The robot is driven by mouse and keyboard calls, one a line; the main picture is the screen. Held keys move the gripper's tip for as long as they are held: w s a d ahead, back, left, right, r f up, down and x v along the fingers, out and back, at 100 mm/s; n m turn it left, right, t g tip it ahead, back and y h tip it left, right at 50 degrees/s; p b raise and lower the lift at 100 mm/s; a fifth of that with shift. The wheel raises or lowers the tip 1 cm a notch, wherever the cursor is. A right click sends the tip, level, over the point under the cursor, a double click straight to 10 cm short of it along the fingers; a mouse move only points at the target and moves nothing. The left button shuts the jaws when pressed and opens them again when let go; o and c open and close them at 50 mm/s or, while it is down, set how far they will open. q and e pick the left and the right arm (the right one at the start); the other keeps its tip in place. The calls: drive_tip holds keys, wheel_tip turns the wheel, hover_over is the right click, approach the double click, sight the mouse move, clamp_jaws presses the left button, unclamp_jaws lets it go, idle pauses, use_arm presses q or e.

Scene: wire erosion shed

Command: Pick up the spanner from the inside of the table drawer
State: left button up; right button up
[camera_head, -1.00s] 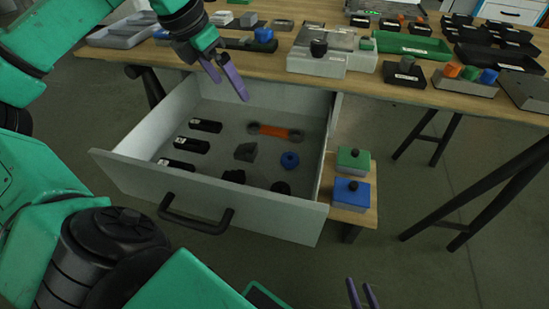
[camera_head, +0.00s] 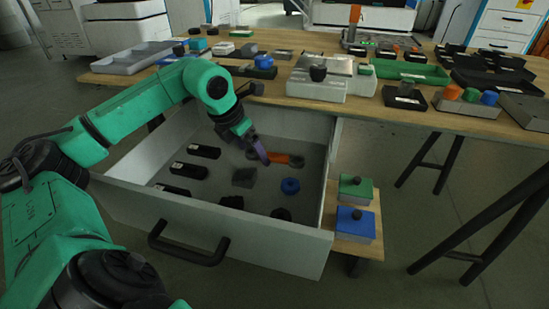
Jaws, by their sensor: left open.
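The spanner (camera_head: 284,159), with an orange handle and dark ends, lies in the back right part of the open table drawer (camera_head: 200,213). My left gripper (camera_head: 264,160) reaches down into the drawer with its purple fingers at the left end of the spanner, partly covering it. From this view I cannot tell whether the fingers touch it. The left gripper is open, though its two fingers overlap in the picture. My right gripper is not in view.
The crowded tabletop (camera_head: 400,117) is behind. A green box (camera_head: 356,188) and a blue box (camera_head: 354,224) stand right of the drawer.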

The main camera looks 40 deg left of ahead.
use_arm(q)
clamp_jaws()
drive_tip(key=shift+r, duration=0.1)
